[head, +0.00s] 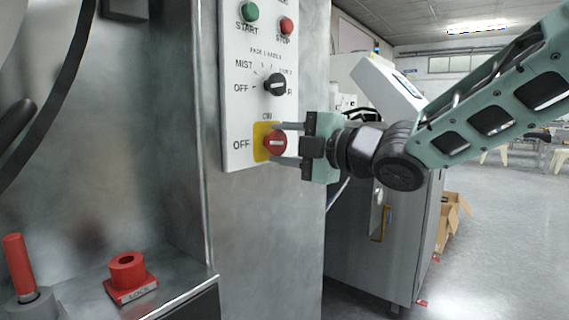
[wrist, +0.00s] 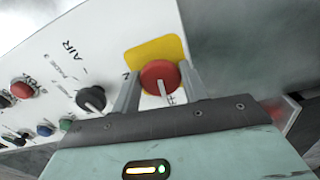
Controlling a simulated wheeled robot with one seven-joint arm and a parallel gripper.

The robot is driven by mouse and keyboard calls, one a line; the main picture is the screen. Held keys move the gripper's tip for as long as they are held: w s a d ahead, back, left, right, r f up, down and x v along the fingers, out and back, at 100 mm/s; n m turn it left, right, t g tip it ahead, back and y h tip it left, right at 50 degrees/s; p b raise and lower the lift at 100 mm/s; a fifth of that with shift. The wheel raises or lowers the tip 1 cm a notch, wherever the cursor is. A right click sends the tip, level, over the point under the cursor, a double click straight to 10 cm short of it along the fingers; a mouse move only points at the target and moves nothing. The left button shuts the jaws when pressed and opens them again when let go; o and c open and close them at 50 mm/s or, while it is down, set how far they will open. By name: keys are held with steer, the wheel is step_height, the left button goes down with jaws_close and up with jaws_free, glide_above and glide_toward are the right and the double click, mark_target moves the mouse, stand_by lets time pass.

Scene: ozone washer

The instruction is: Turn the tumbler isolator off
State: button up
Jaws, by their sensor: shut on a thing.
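The tumbler isolator is a red round knob (head: 274,142) on a yellow plate (head: 260,150), low on the white control panel. "ON" is printed above it and "OFF" to its left. My gripper (head: 287,143) reaches in from the right, one finger above and one below the knob, shut on it. In the wrist view the knob (wrist: 159,74) sits between the two fingers (wrist: 160,84). Its white mark lies level in the head view, and in the wrist view it runs from the middle toward the partly hidden OFF lettering.
A black selector knob (head: 275,85), a green start button (head: 249,12) and a red stop button (head: 286,26) are above on the panel. A red lock piece (head: 130,278) stands on the metal ledge at lower left. Open floor lies at right.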

steer(key=shift+f+n+b, duration=0.1)
steer(key=shift+n+b, duration=0.6)
steer(key=o, duration=0.9)
steer(key=shift+d, duration=0.1)
steer(key=p+v, duration=0.1)
steer(key=v, duration=1.6)
steer(key=shift+s+d, duration=0.1)
steer(key=shift+s, duration=0.05)
